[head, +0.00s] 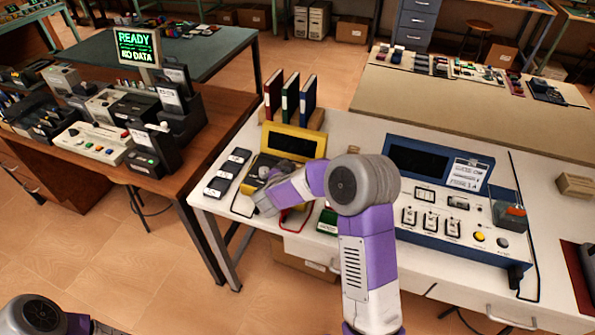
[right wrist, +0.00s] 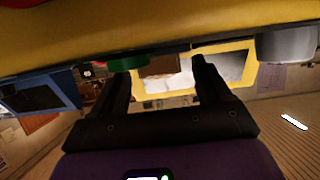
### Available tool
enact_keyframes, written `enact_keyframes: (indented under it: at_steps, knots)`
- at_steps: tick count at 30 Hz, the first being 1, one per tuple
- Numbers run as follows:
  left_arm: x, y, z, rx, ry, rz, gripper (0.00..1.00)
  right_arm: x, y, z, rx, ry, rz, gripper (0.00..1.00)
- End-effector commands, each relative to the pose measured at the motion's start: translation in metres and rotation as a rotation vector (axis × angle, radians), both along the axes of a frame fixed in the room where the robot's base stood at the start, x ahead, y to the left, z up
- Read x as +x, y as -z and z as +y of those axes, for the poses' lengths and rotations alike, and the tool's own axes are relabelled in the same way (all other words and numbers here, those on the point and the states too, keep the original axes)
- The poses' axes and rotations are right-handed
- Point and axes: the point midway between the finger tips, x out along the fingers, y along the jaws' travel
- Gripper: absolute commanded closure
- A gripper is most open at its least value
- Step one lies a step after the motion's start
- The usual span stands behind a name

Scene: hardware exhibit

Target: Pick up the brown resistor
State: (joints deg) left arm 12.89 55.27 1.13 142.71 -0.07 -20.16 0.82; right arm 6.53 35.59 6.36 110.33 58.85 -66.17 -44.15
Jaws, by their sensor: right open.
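My right gripper (head: 264,203) is low over the front of the yellow instrument (head: 293,141) on the white bench, and its fingers are hard to make out there. In the right wrist view my right gripper (right wrist: 162,74) is open, with two dark fingers apart and nothing clearly held between them. A small brown patch (right wrist: 158,66) shows between the fingertips, beside a green piece (right wrist: 127,62); I cannot tell whether it is the brown resistor. In the head view I cannot make out the resistor; my arm hides part of the instrument. My left gripper is out of view.
A blue instrument (head: 437,158) stands to the right on the white bench. Binders (head: 291,101) stand behind the yellow instrument, and a dark switch strip (head: 228,173) lies left of it. A green block (head: 327,222) is near the front edge. A brown desk (head: 190,170) stands left.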

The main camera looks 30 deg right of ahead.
Motion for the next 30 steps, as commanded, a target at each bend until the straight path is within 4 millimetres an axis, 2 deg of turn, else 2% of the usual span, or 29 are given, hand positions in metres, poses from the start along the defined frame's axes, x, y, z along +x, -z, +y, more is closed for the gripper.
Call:
enact_keyframes:
  at_steps: [4, 5, 16, 24, 26, 30]
  knots:
    - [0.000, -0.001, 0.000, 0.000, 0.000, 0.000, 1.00, 0.000, -0.001, 0.000, 0.000, -0.001, 0.000, 0.23]
    - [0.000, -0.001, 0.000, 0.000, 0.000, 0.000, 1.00, 0.000, -0.001, 0.000, 0.000, -0.001, 0.000, 0.26]
    - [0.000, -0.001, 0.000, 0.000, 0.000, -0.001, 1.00, 0.000, -0.001, 0.000, 0.000, 0.000, 0.000, 0.83]
    - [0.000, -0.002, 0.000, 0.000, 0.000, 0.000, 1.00, 0.000, -0.004, 0.000, 0.000, 0.000, -0.001, 0.84]
    - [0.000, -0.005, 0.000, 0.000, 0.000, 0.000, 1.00, 0.000, -0.011, 0.000, 0.000, 0.000, -0.003, 0.84]
    - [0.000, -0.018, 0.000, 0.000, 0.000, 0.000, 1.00, 0.000, -0.039, 0.000, 0.000, 0.001, -0.006, 0.84]
